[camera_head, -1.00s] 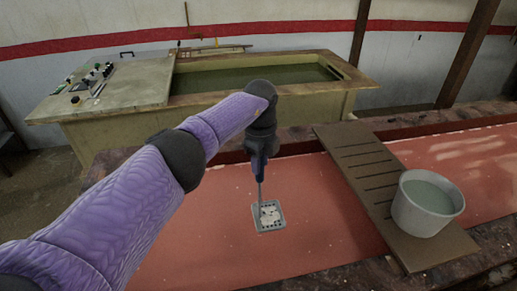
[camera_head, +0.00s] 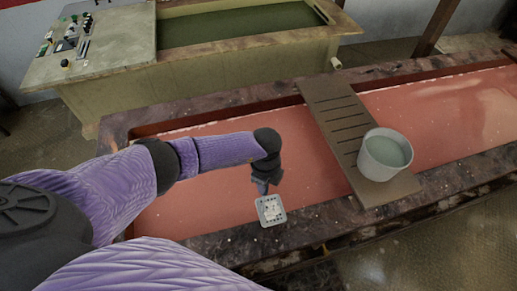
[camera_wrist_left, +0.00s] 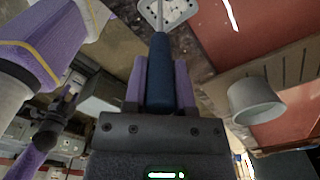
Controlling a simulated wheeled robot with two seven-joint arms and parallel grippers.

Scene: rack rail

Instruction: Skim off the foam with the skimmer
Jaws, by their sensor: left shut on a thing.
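My left gripper (camera_head: 264,182) is shut on the blue handle of the skimmer (camera_head: 270,210); the blue handle fills the space between the purple fingers in the left wrist view (camera_wrist_left: 160,75). The skimmer's square, grey, perforated head is over the front edge of the red vat (camera_head: 205,205). Its middle looks pale; I cannot tell whether foam lies on it. White specks and a thin white line show on the red liquid, with paler patches at the right. A dark shape with purple parts at the left of the wrist view may be my right gripper (camera_wrist_left: 62,105); its jaws are unclear.
A slatted board (camera_head: 342,115) lies across the vat, and a grey bucket (camera_head: 385,154) of grey-green liquid stands at its front end. A second vat (camera_head: 290,52) with green liquid is behind. Open liquid surface lies left of the board.

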